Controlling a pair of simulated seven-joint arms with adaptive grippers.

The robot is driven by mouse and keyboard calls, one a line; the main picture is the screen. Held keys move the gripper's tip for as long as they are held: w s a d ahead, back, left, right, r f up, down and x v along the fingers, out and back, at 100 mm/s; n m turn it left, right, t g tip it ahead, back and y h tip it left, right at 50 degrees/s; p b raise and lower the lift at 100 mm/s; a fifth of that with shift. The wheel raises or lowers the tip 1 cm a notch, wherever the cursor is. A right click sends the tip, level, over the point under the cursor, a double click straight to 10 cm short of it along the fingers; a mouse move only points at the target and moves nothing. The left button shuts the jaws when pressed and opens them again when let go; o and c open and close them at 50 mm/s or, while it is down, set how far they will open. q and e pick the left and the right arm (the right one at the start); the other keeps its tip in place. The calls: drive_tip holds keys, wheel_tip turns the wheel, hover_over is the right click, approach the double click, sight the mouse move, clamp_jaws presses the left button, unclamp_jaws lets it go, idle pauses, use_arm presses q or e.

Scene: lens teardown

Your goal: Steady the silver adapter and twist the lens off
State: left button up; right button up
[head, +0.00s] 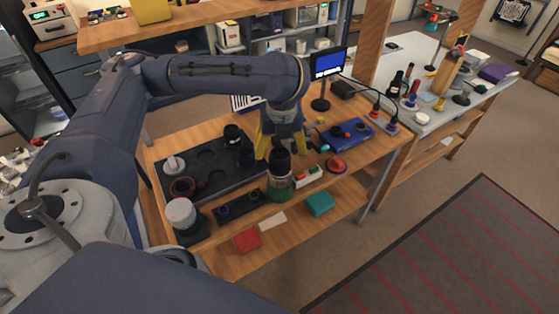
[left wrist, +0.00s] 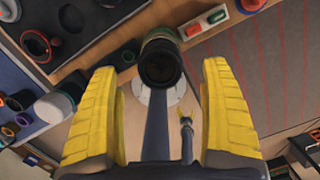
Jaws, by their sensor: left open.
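A black lens (head: 280,162) stands upright on a green base (head: 278,190) near the front of the wooden table. A pale band shows between them, perhaps the silver adapter, but I cannot make it out clearly. In the left wrist view the lens (left wrist: 161,64) is seen nearly end-on, with a pale disc (left wrist: 148,97) beside it. My left gripper (head: 280,147) has yellow fingers and is open and empty, just above and behind the lens. In the left wrist view its fingers are spread to either side, with the lens beyond and between their tips. My right gripper is not in view.
A black tray (head: 214,183) with several dark parts lies left of the lens. A monitor (head: 328,64) stands behind. A white-topped jar (head: 180,212) stands front left.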

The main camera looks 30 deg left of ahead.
use_arm(q)
drive_tip(key=shift+w+a+f, duration=0.1)
drive_tip(key=shift+f, duration=0.9)
drive_tip(key=shift+w+a+f, duration=0.1)
drive_tip(key=shift+w+f, duration=0.05)
drive_tip(key=shift+f, duration=0.9)
drive_tip(key=shift+w+a+f, duration=0.1)
drive_tip(key=shift+f, duration=0.9)
